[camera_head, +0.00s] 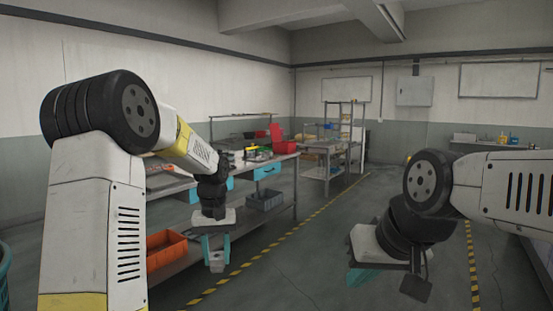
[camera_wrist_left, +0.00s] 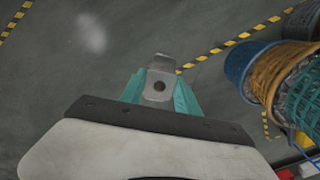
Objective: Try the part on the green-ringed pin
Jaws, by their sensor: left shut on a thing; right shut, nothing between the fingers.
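My left gripper (camera_head: 216,250) is shut on a small grey metal part (camera_wrist_left: 158,80) and points down beside the workbench. In the left wrist view the part shows as a bent plate with a round hole, between the teal fingers of the left gripper (camera_wrist_left: 160,95). The part also shows below the fingers in the head view (camera_head: 216,263). My right gripper (camera_head: 364,278) is shut and empty, over open floor at the right. I cannot make out a green-ringed pin; small coloured items (camera_head: 258,152) on the workbench are too small to tell.
The workbench (camera_head: 284,158) has blue drawers, and an orange bin (camera_head: 166,249) and a grey crate (camera_head: 265,200) sit on its lower shelf. A red bin (camera_head: 284,147) stands farther back. Blue, orange and teal round containers (camera_wrist_left: 285,75) stand right in the wrist view. Striped floor is clear.

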